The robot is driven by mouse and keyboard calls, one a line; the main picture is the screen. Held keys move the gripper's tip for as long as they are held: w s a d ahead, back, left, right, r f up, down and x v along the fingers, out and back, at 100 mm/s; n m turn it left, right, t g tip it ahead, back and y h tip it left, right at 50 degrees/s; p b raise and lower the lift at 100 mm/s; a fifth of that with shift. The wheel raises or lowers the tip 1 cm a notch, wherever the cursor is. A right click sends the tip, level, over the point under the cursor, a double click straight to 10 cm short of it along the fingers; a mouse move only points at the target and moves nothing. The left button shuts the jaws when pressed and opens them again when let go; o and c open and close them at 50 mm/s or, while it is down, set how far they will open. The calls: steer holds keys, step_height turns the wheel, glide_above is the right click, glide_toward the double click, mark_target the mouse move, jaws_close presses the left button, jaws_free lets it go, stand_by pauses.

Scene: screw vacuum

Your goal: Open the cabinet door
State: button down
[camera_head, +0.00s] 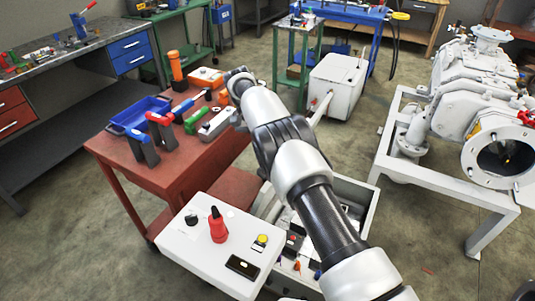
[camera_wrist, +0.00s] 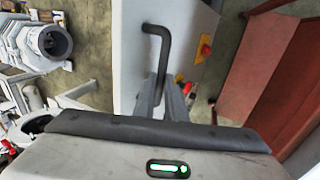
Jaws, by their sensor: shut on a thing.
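In the wrist view, a pale grey cabinet door panel (camera_wrist: 131,55) carries a dark bent bar handle (camera_wrist: 164,62). A red and yellow switch (camera_wrist: 204,48) sits to the right of the handle. My gripper (camera_wrist: 172,106) is shut on the lower end of the handle. The contact itself is partly hidden by the fingers and the hand body. In the head view my arm reaches up and left, and my fingers and the handle cannot be made out. I cannot tell which white box in that view bears this door.
A red table (camera_head: 130,150) with tools stands left. A white box (camera_head: 338,80) stands behind the arm. Close in front is a white control panel (camera_head: 190,240) beside an open compartment of components (camera_head: 300,262). A pump on a white frame (camera_head: 460,190) stands right. Floor shows between.

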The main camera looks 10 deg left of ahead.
steer(key=shift+s+a+f, duration=0.2)
steer(key=shift+s+f, duration=0.15)
steer(key=shift+f, duration=0.35)
steer(key=c, duration=1.8)
jaws_free()
steer(key=shift+w+f, duration=0.1)
step_height(320, 180, up, 10)
steer(key=shift+w+r+p, duration=0.1)
steer(key=shift+r+p, duration=0.15)
steer(key=shift+p, duration=0.6)
